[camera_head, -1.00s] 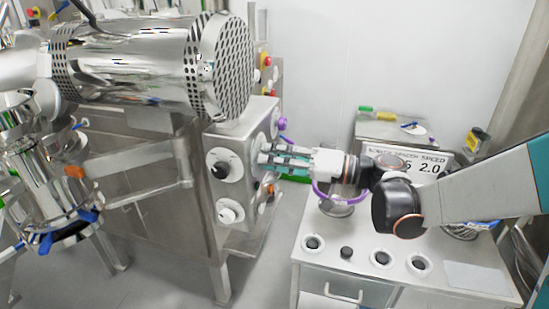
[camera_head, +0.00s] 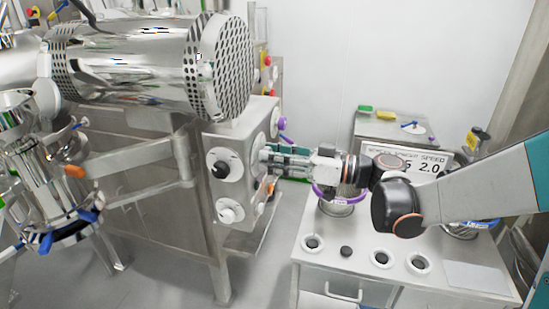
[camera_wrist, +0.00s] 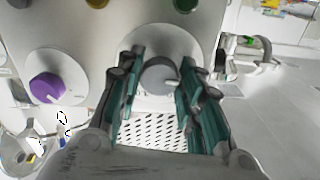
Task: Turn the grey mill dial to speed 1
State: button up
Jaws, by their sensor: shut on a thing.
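The grey mill dial (camera_wrist: 158,76) is a round knob on a pale disc, with a light pointer mark toward its lower right in the wrist view. My gripper (camera_wrist: 164,64) has its two teal-padded fingers on either side of the dial and is shut on it. In the head view my gripper (camera_head: 270,157) reaches in from the right to the side face of the steel control box (camera_head: 240,140). The dial itself is largely hidden there. A speed display (camera_head: 432,168) reads 2.0 at its right end; my arm covers part of it.
A purple knob (camera_wrist: 47,88) is left of the grey dial. A black knob (camera_head: 220,169) and a white knob (camera_head: 229,213) are on the box's front face. A white bench (camera_head: 335,276) with several round sockets stands at right. A perforated steel drum (camera_head: 150,65) overhangs the box.

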jog(key=shift+f, duration=0.1)
dwell(0.4)
jog(key=o, duration=1.1)
jog(key=shift+d, duration=0.1)
jog(key=v, duration=1.1)
jog(key=shift+s+d, duration=0.15)
jog(key=shift+d, duration=0.25)
